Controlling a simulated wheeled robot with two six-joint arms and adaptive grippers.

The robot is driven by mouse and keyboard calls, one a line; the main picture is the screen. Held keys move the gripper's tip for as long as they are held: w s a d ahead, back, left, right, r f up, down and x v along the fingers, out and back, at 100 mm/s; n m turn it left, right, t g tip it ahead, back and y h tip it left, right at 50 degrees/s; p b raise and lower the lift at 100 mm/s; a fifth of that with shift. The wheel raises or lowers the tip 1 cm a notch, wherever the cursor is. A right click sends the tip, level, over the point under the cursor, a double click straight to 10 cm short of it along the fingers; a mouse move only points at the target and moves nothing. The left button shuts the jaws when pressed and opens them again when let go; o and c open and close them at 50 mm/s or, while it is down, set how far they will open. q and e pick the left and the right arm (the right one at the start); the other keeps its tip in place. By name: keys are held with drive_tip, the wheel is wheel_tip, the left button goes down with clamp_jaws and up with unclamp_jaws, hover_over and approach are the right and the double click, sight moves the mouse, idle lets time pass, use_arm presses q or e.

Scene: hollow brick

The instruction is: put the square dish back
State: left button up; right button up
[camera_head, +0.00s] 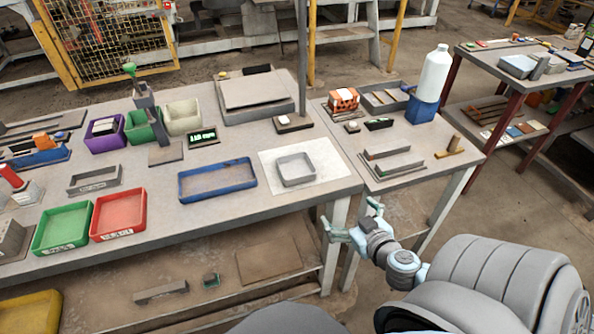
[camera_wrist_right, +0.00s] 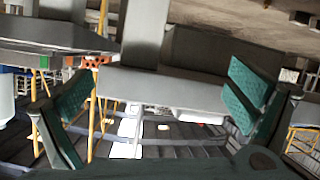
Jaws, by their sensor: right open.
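A small grey square dish (camera_head: 295,169) lies upright on a white sheet (camera_head: 325,160) near the front right of the long grey workbench. It looks empty. My right gripper (camera_head: 349,213) is open and empty in front of the bench edge, below and to the right of the dish, and apart from it. In the right wrist view my right gripper's two green-padded fingers (camera_wrist_right: 157,97) are spread wide with nothing held between them. I cannot make out the dish in that view. My left gripper is not in view.
A blue tray (camera_head: 217,180) lies left of the white sheet. Red (camera_head: 118,214) and green (camera_head: 62,227) trays are further left. A post on a base (camera_head: 293,123) stands behind the dish. A side table (camera_head: 430,165) at right holds a white bottle (camera_head: 434,72) and grey blocks.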

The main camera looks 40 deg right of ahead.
drive_tip(key=w+a+r+t+y, duration=0.25)
drive_tip(key=a+r, duration=0.35)
drive_tip(key=r, duration=0.3)
drive_tip(key=b, duration=0.2)
approach(289, 158)
drive_tip(key=shift+h, duration=0.25)
drive_tip(key=x, duration=0.6)
drive_tip(key=shift+a+f, duration=0.1)
drive_tip(key=shift+a, duration=0.15)
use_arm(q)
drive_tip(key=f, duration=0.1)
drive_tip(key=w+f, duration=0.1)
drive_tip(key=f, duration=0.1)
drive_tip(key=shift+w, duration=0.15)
use_arm(e)
drive_tip(key=shift+s, duration=0.15)
drive_tip(key=c, duration=1.4)
